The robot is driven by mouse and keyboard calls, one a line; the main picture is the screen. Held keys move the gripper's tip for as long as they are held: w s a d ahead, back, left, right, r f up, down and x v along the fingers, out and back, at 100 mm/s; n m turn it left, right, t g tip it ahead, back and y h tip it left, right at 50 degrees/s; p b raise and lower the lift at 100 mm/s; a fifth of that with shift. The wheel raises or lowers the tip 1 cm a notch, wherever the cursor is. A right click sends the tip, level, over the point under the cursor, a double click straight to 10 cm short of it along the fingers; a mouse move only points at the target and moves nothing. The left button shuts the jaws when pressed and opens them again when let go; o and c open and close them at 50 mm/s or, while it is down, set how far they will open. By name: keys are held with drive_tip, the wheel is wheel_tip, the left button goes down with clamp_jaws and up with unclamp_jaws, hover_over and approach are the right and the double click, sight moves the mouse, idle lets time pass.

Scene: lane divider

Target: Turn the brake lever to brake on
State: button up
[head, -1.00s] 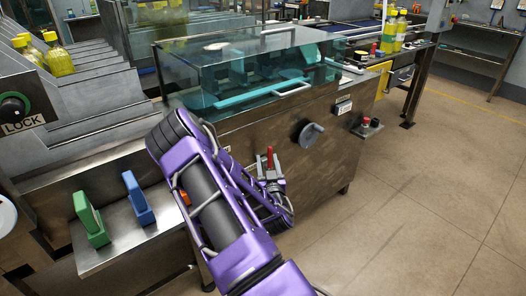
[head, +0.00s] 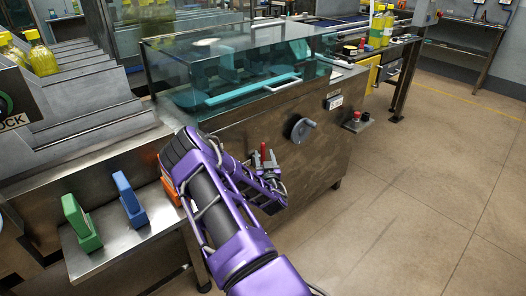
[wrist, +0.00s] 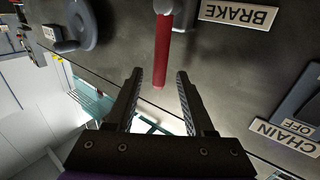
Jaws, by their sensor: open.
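The brake lever (wrist: 161,50) is a red rod on a dark metal panel, beside a BRAKE label (wrist: 238,14) that reads upside down in the wrist view. In the head view the red lever (head: 263,150) stands upright on the front of the steel machine. My gripper (wrist: 160,72) is open, with one finger on each side of the lever's free end in the wrist view. No contact shows, and I cannot tell how deep the lever sits between the fingers. In the head view my gripper (head: 269,164) is at the lever and partly hides its base.
A grey handwheel (head: 303,130) is on the panel right of the lever. A CHAIN label (wrist: 284,137) with an OFF plate is nearby. A red button box (head: 355,122) juts out at the machine's right. Green (head: 80,222) and blue (head: 130,199) blocks stand on a left shelf. Floor at right is clear.

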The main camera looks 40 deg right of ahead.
sight(263, 151)
drive_tip(key=shift+x, duration=2)
clamp_jaws()
